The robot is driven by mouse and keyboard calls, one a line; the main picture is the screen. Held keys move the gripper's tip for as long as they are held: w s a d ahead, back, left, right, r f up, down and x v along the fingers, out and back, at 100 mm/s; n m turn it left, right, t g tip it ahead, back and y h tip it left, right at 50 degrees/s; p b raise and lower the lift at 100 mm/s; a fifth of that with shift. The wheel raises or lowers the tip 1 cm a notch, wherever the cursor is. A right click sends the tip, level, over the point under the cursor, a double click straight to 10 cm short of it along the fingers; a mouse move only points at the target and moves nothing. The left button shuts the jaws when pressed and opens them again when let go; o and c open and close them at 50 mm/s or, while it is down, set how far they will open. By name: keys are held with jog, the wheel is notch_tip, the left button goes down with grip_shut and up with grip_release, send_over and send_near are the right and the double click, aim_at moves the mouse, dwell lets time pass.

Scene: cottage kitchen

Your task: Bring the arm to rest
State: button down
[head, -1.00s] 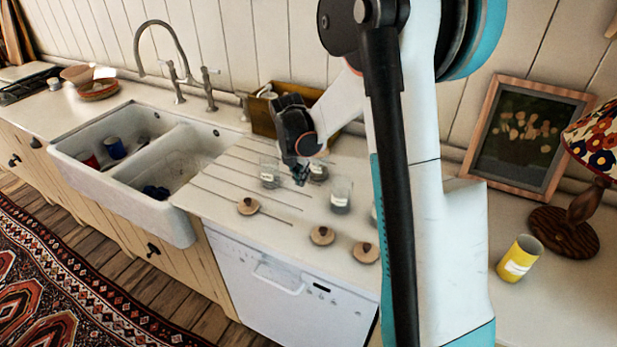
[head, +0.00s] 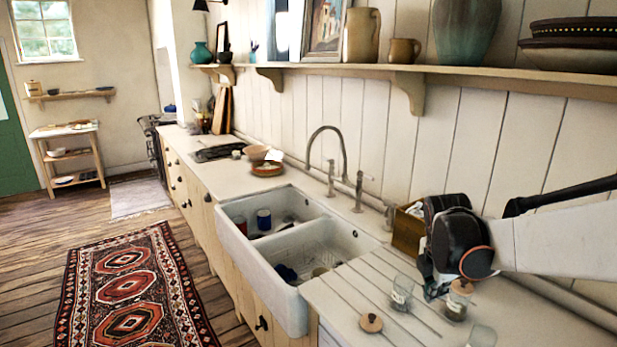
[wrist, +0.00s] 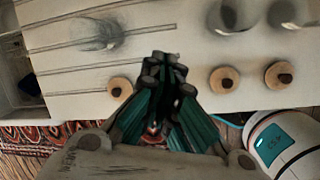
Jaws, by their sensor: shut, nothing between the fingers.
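My gripper (head: 434,289) is over the worktop (head: 345,311) to the right of the sink, among several glass jars. In the wrist view its fingers (wrist: 165,62) are together and hold nothing. In the head view the fingertips are partly hidden by the wrist. I cannot tell whether the gripper touches either jar. My arm reaches in from the right edge of the head view.
A wooden lid (head: 371,323) lies on the worktop; several lids show in the wrist view (wrist: 225,79). A wooden box (head: 408,232) stands behind the gripper. The double sink (head: 277,235) holds cups. A shelf (head: 470,77) with pots runs above. A rug (head: 135,290) covers the floor.

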jog(key=s+a+r+m+t, duration=0.1)
jog(key=s+a+m, duration=0.2)
jog(key=s+m, duration=0.3)
jog(key=s+a+r+m+t+y+b, duration=0.1)
jog(key=s+a+m+t, duration=0.1)
jog(key=s+a+m, duration=0.2)
jog(key=s+a+r+m+t+y+b, duration=0.1)
jog(key=s+a+m, duration=0.2)
jog(key=s+m, duration=0.7)
jog(key=shift+s+a+r+t, duration=0.2)
jog(key=shift+s+a+t, duration=0.15)
jog(key=shift+s, duration=0.35)
